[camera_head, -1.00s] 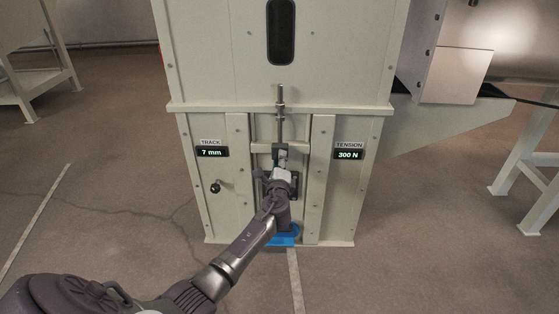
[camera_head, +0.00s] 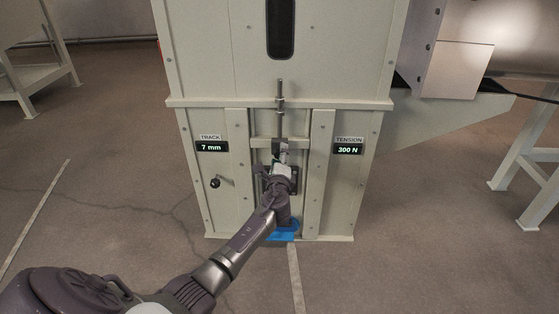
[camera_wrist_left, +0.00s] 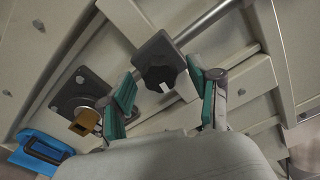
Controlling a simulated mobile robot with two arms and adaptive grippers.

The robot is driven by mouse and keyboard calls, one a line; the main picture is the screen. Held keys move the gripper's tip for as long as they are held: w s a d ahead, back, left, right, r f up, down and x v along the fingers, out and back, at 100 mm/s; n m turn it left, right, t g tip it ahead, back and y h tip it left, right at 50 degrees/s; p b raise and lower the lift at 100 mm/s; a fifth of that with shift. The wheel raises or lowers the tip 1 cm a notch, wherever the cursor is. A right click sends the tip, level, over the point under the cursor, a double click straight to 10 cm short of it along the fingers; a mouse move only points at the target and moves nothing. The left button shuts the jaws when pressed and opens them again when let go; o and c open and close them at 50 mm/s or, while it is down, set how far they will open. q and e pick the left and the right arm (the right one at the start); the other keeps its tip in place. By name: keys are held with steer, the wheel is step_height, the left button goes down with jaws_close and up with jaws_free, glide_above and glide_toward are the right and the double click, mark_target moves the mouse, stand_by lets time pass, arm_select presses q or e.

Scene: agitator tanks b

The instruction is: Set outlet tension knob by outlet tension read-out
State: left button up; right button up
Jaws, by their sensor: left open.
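The knob (camera_wrist_left: 158,61) is dark grey with a white pointer mark and sits on a rod, as the left wrist view shows. My left gripper (camera_wrist_left: 161,72) is open, with its teal fingers on either side of the knob; I cannot tell whether they touch it. In the head view the same gripper (camera_head: 282,158) is at the middle of the cabinet front and mostly hides the knob. The tension read-out (camera_head: 348,149) on the right panel shows 300 N. My right gripper is not in view.
The track read-out (camera_head: 212,147) shows 7 mm, above a small crank handle (camera_head: 216,183). A brass-coloured part (camera_wrist_left: 84,122) on a dark plate lies beside my left finger. A blue object (camera_wrist_left: 40,150) is low on the cabinet.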

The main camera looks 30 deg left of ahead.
arm_select(q)
steer(key=v, duration=1.2)
steer(key=shift+f, duration=0.1)
